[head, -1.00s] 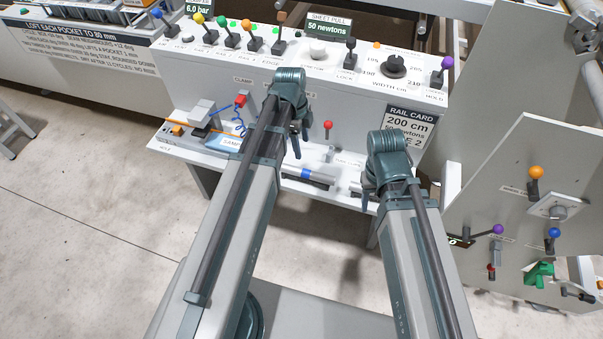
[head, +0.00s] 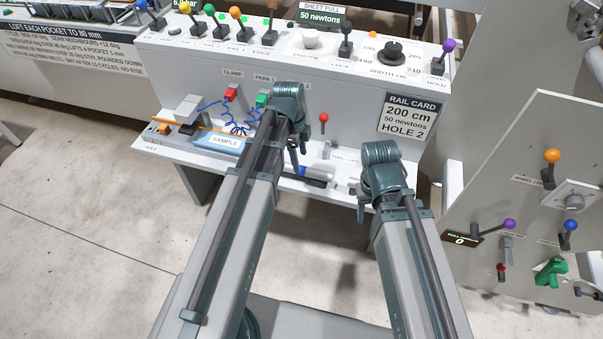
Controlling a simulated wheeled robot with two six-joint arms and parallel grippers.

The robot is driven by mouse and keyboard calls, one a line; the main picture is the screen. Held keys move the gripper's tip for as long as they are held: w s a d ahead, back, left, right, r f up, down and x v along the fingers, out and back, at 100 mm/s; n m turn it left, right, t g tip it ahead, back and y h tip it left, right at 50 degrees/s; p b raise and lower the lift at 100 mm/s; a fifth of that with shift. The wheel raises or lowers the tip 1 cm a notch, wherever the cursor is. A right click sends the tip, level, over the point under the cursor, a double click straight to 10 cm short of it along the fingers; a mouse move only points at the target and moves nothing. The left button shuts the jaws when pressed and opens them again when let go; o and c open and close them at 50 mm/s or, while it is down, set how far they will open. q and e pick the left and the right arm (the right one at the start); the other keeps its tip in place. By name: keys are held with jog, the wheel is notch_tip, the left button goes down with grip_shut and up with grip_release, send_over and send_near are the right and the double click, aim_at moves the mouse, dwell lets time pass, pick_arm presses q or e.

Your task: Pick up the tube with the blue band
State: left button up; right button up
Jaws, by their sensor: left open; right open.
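The tube with the blue band (head: 316,173) lies on the white shelf of the console, right of my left gripper. Its left end is partly hidden behind my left arm. My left gripper (head: 296,158) hangs over the shelf just left of the tube, open, with only a little of its dark fingers showing. It looks apart from the tube, though I cannot judge the depth. My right gripper (head: 362,208) is at the shelf's front edge, to the right of the tube, open and mostly hidden by its own wrist.
The console panel (head: 350,95) with coloured levers rises behind the shelf. A red-knobbed lever (head: 323,118) stands behind the tube. A blue sample tray (head: 220,142) and coiled blue cords lie left. A slanted side panel (head: 515,200) with levers stands right.

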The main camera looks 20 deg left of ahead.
aim_at(301, 168)
pick_arm(q)
jog(key=shift+d+f+b, duration=0.2)
jog(key=shift+f+b, duration=2.45)
jog(key=shift+r, duration=0.1)
grip_shut()
